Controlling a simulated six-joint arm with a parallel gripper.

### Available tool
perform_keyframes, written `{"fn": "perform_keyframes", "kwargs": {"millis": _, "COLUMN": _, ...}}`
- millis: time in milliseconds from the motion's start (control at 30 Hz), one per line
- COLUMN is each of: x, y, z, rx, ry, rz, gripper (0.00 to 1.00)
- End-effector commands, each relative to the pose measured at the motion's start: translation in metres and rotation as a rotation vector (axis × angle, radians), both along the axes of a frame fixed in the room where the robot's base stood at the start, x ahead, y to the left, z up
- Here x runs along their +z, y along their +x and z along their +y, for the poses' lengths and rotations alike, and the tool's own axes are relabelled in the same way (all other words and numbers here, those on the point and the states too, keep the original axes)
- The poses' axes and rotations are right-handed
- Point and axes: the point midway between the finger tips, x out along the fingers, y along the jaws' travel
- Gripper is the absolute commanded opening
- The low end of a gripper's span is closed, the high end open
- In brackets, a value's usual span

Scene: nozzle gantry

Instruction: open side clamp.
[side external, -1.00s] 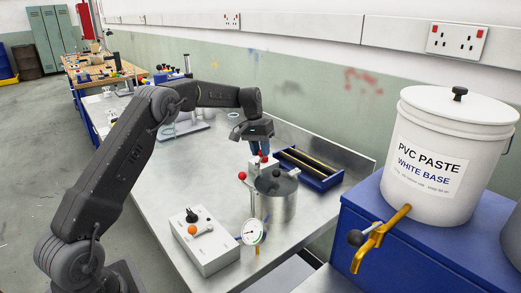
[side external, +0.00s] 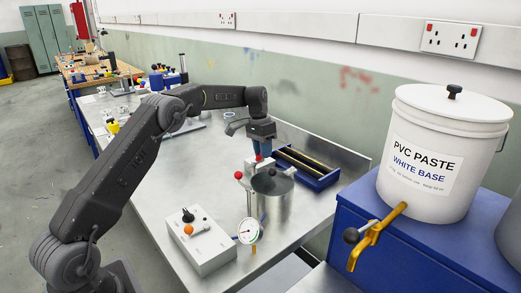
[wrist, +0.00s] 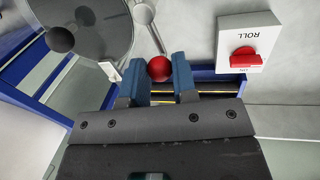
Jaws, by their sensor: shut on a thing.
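The side clamp shows as a red ball knob (wrist: 158,68) beside the metal pot. In the wrist view the knob sits between my gripper's (wrist: 160,72) two blue fingers, which are shut on it. In the side view my gripper (side external: 262,152) points down at the pot's far side, and a bit of the red knob (side external: 258,158) shows at the fingers. A small white piece (wrist: 110,70) lies by the pot rim; I cannot tell if it belongs to the clamp. The dark-lidded pot (side external: 272,208) stands upright on the bench.
A second red ball (side external: 238,175) tops a rod at the pot's left. A gauge (side external: 249,231) stands in front. A control box (side external: 197,245) is at the front left. A blue tray (side external: 308,168) lies behind right. A ROLL switch plate (wrist: 248,48) shows in the wrist view.

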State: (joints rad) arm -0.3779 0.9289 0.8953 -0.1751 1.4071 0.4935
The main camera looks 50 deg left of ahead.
Motion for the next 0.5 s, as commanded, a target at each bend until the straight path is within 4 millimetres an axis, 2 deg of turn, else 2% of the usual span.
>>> {"fn": "perform_keyframes", "kwargs": {"millis": 200, "x": 0.0012, "y": 0.0013, "z": -0.0044, "rx": -0.093, "ry": 0.001, "rz": -0.004, "gripper": 0.02}}
{"fn": "perform_keyframes", "kwargs": {"millis": 500, "x": 0.0015, "y": 0.0014, "z": -0.0062, "rx": -0.134, "ry": 0.000, "rz": -0.005, "gripper": 0.03}}
